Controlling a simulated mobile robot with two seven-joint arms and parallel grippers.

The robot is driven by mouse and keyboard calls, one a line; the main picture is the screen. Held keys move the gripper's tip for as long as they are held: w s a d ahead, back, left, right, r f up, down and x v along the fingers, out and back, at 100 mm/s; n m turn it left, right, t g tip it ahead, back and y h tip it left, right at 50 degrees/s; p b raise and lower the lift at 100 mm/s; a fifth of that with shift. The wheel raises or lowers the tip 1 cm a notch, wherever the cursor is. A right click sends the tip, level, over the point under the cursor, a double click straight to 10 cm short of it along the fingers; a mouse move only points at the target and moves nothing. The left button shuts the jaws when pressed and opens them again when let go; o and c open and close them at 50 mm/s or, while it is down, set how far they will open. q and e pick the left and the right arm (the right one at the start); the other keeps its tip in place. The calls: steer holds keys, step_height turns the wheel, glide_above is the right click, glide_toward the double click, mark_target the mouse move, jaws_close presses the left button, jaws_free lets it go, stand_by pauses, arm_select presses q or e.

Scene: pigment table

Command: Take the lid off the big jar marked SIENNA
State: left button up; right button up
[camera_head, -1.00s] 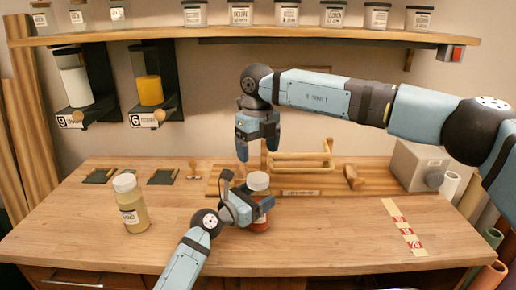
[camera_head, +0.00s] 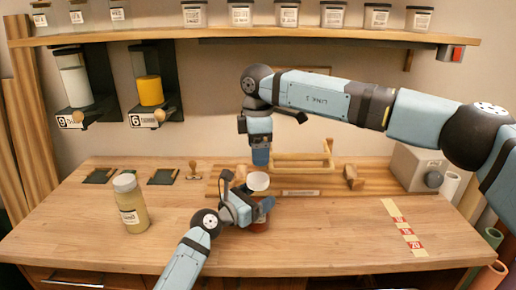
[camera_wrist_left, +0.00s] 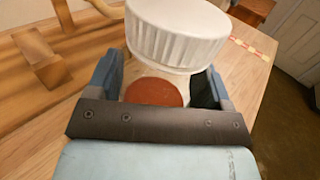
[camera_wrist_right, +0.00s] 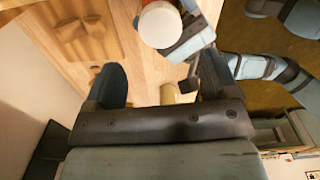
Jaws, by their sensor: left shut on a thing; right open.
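A jar with red-brown contents (camera_head: 259,226) and a white lid (camera_head: 258,181) stands on the table near the middle. My left gripper (camera_head: 253,203) is shut around its body below the lid. In the left wrist view the ribbed white lid (camera_wrist_left: 178,35) sits on the jar, with red-brown contents (camera_wrist_left: 155,92) between the fingers. The jar's label is hidden, so I cannot read SIENNA. My right gripper (camera_head: 261,156) is open and empty, above and behind the lid. In the right wrist view the lid (camera_wrist_right: 160,24) lies beyond the open fingertips (camera_wrist_right: 162,78).
A second white-lidded jar with yellowish contents (camera_head: 132,208) stands at the left. A wooden board with a rack (camera_head: 303,160) is behind the held jar. A grey box (camera_head: 412,165) stands at the back right. The table's front right is clear apart from a labelled strip (camera_head: 405,228).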

mark_target(258, 177)
steer(key=shift+m, duration=0.7)
steer(key=shift+f, duration=0.2)
step_height(258, 177, down, 8)
steer(key=shift+r, duration=0.15)
steer(key=c, duration=0.9)
